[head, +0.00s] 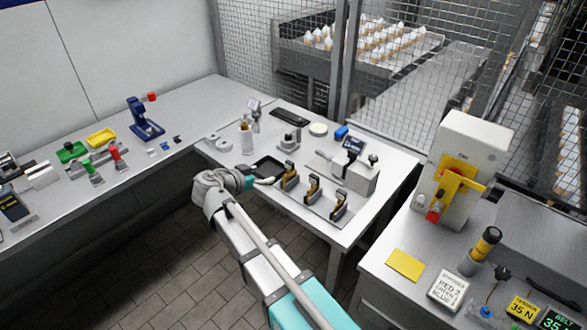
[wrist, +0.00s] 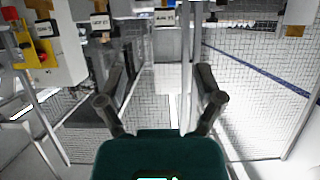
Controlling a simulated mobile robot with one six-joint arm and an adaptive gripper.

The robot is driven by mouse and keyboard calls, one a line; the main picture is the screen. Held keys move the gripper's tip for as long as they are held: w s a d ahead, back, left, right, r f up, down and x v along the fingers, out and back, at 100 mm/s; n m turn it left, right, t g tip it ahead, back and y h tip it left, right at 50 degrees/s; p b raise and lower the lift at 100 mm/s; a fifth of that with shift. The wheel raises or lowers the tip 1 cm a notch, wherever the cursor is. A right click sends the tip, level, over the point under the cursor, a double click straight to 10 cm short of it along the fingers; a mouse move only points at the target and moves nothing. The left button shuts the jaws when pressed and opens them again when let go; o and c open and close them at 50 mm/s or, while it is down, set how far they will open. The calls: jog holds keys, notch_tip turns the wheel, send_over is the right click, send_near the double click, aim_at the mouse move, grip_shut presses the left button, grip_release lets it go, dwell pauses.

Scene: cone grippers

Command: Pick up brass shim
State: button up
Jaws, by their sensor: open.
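I cannot pick out the brass shim for certain in either view. Several small flat pieces (head: 165,146) lie on the left bench near the blue press, too small to identify. My gripper (head: 265,181) reaches over the near-left edge of the middle table, beside a dark tray (head: 268,166). In the wrist view my gripper (wrist: 160,98) has its two dark fingers spread wide, with nothing between them. That view faces the mesh cage, and no shim shows in it.
Brass-and-black cone grippers (head: 313,187) stand in a row on the middle table. A grey block (head: 350,177) stands behind them. The left bench holds a blue press (head: 144,120) and a yellow bin (head: 101,137). A white-and-yellow machine (head: 462,170) stands right. Mesh fencing (head: 270,50) closes the back.

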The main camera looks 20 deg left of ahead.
jog(key=shift+w, duration=0.25)
jog(key=b, duration=0.3)
send_near(288, 166)
jog(key=x, duration=0.4)
jog(key=shift+d+f, duration=0.15)
jog(key=shift+d, duration=0.15)
jog(key=shift+w+d+f, duration=0.15)
jog(key=shift+w+d, duration=0.15)
jog(key=shift+w, duration=0.3)
jog(key=shift+a+b+x, duration=0.15)
jog(key=shift+b+x, duration=0.3)
jog(key=shift+x, duration=0.5)
jog(key=shift+a+b+x, duration=0.2)
jog(key=shift+b+x, duration=0.25)
jog(key=shift+x, duration=1.35)
grip_shut()
